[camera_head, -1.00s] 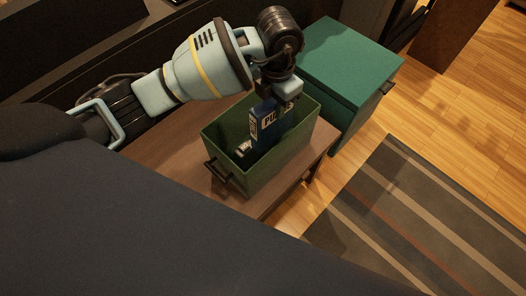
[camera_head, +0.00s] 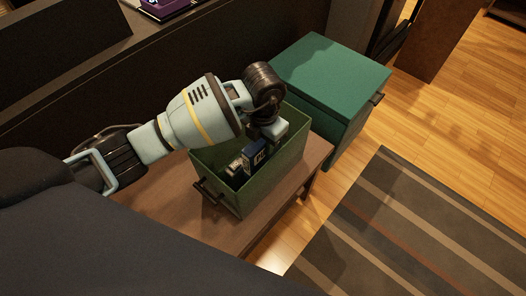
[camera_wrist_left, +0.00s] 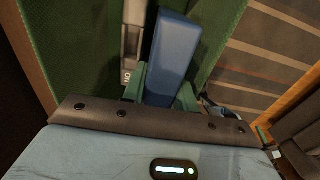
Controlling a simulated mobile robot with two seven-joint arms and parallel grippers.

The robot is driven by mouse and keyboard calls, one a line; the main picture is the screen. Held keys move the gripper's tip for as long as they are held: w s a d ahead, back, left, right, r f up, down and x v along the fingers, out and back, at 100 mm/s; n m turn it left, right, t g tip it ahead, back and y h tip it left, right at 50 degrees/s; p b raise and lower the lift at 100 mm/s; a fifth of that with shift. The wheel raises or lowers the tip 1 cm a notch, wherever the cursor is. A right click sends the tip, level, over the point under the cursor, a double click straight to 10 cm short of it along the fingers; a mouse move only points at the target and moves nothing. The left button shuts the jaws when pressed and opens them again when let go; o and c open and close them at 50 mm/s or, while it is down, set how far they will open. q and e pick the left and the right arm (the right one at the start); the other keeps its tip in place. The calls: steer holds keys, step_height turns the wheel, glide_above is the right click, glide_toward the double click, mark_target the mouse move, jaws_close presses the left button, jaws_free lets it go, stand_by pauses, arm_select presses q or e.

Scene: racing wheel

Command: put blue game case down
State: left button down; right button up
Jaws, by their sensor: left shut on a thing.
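The blue game case (camera_head: 257,157) stands upright inside the open green box, partly below its rim. My left gripper (camera_head: 268,138) reaches down into the box from above and is shut on the case. In the left wrist view the blue case (camera_wrist_left: 172,50) sits between the green fingertips (camera_wrist_left: 163,88). The case's lower end is hidden, so I cannot tell whether it touches the box floor. My right gripper is not in view.
The green box (camera_head: 224,197) with dark handles stands on a brown wooden table (camera_head: 172,203). A light-coloured case (camera_head: 236,166) is inside it, beside the blue one. A teal cabinet (camera_head: 330,65) stands just behind right. A striped rug (camera_head: 400,225) lies on the floor.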

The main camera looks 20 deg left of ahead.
arm_select(q)
step_height(320, 180, down, 4)
steer(key=shift+f+b, duration=0.15)
steer(key=shift+b, duration=0.3)
steer(key=shift+f, duration=0.3)
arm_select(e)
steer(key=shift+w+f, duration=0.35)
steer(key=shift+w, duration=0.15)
arm_select(q)
steer(key=shift+f, duration=0.1)
steer(key=c, duration=1.1)
jaws_free()
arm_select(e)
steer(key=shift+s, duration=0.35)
